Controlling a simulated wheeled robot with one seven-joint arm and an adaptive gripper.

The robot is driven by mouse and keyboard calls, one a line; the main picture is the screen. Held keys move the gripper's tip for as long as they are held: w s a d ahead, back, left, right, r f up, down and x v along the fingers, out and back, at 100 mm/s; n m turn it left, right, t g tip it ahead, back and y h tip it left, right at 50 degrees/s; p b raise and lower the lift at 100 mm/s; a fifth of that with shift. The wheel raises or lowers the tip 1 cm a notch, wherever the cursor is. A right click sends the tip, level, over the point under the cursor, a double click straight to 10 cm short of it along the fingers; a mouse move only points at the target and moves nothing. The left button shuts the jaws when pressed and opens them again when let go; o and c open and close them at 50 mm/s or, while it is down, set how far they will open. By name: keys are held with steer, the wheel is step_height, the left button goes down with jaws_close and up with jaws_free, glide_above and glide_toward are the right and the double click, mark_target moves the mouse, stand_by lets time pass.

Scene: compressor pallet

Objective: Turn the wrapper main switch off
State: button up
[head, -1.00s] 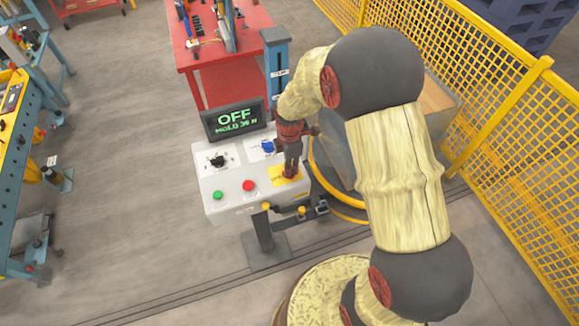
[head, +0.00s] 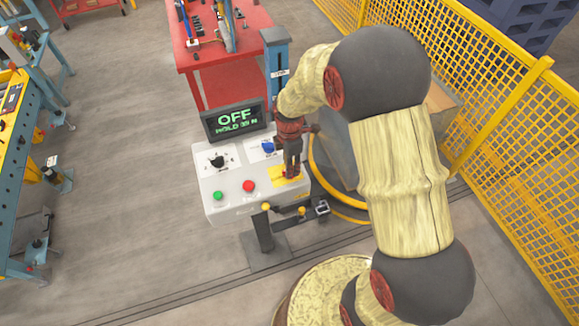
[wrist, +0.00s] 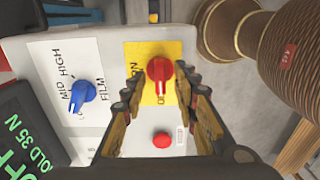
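The main switch is a red rotary knob (wrist: 160,70) on a yellow plate (wrist: 151,52) of a light grey control box (head: 228,202). The display (head: 236,119) reads OFF and a HOLD line, 35 N in the wrist view. My gripper (head: 290,171) is over the yellow plate. In the wrist view my gripper (wrist: 159,88) is open, its fingers either side of the knob with gaps visible.
A blue selector (wrist: 82,92), a black selector (head: 217,161), a green button (head: 218,195) and a red button (head: 249,186) share the box. A red cart (head: 222,60) stands behind, yellow mesh fencing (head: 505,130) at right. Open floor lies left.

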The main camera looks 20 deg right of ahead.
mark_target(292, 181)
step_height(292, 181, up, 11)
stand_by(0.3)
steer(key=shift+f, duration=0.15)
stand_by(0.3)
steer(key=s+r+m+t+b, duration=0.2)
steer(key=s+m+b, duration=0.4)
steer(key=s+m, duration=0.3)
steer(key=s+r+m+t+b, duration=0.3)
steer(key=s+m+b, duration=0.3)
steer(key=s+m, duration=0.3)
steer(key=s+a+r, duration=0.1)
steer(key=s, duration=0.2)
steer(key=shift+s+r+t, duration=0.2)
steer(key=shift+r+t, duration=0.1)
steer(key=shift+r, duration=0.1)
